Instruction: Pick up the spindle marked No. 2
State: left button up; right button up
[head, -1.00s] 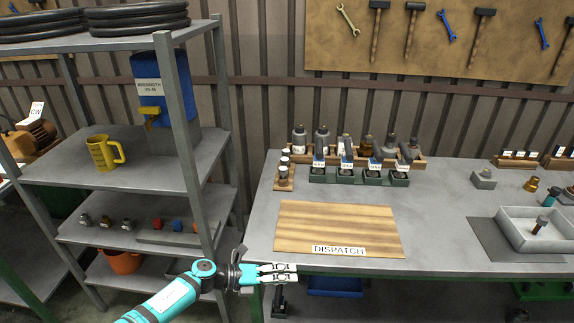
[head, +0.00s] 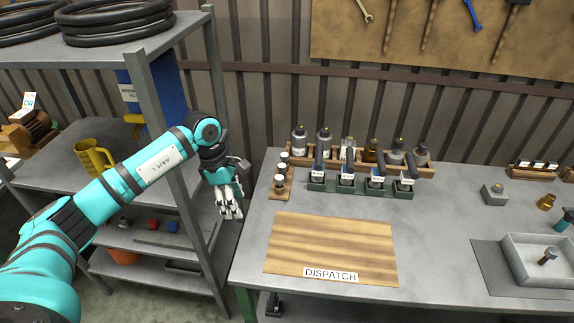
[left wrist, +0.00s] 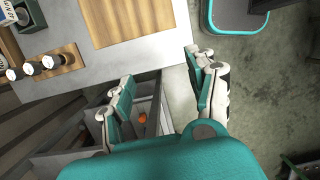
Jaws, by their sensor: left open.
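Several dark upright pieces, which look like the spindles (head: 348,160), stand in a row of green holders (head: 317,187) with small white labels on the bench. The labels are too small to read, so I cannot tell which is No. 2. My left gripper (head: 229,212) hangs pointing down left of the bench edge, beside the shelf, open and empty. It is well to the left of the holders and apart from them. In the left wrist view its open fingers (left wrist: 160,78) have nothing between them. My right gripper is not in view.
A wooden rack of small vials (head: 283,172) stands at the bench's left edge, with bottles (head: 324,143) behind the holders. The wooden DISPATCH board (head: 330,245) is bare. A grey tray (head: 545,262) stands at the right. The metal shelf (head: 150,60) is close to my left arm.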

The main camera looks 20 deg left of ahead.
aim_at(279, 178)
jog(key=i, duration=0.9)
